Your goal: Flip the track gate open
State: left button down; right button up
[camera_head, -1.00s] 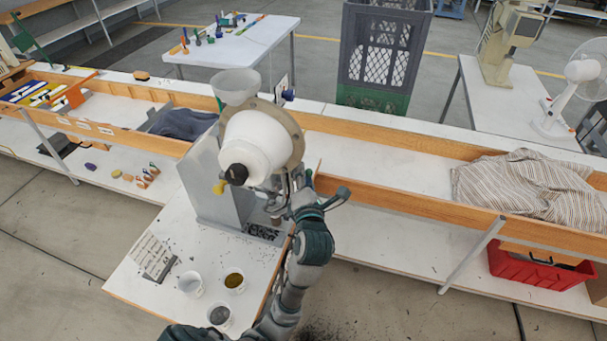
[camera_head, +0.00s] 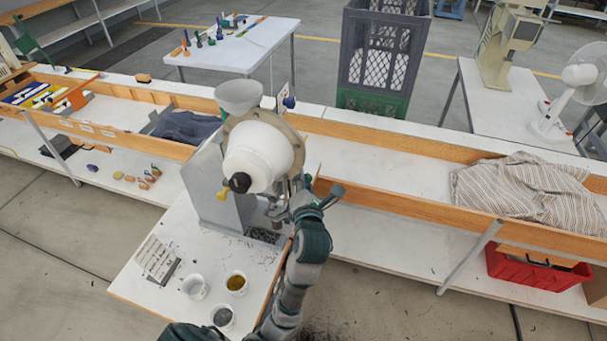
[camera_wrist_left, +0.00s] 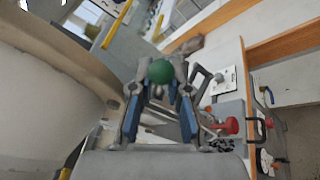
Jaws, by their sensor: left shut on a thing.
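The eyelet press stands on the white table, with a large white drum (camera_head: 258,155) and a grey body (camera_head: 215,190). My left gripper (camera_head: 300,192) is at the press's right side, close behind the drum; its fingers are small and partly hidden there. In the left wrist view a green ball knob (camera_wrist_left: 160,72) sits between the tips of my blue-padded left gripper (camera_wrist_left: 160,90), which is shut on it. The track gate cannot be made out clearly, and I cannot tell whether the knob belongs to it. My right gripper is not in view.
White cups (camera_head: 194,287) and a cup of yellow bits (camera_head: 236,283) stand on the table front, near a grey slotted block (camera_head: 157,259). A wooden-edged bench (camera_head: 400,155) runs behind, with a striped cloth (camera_head: 520,190) at right. Red knobs (camera_wrist_left: 230,125) show in the wrist view.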

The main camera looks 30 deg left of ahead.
pick_arm(q)
jog(key=c, duration=1.4)
grip_release()
jog(key=shift+d, duration=0.1)
jog(key=v, duration=0.7)
jog(key=shift+s+d, duration=0.1)
jog(key=shift+d, duration=0.1)
jog(key=shift+a, duration=0.1)
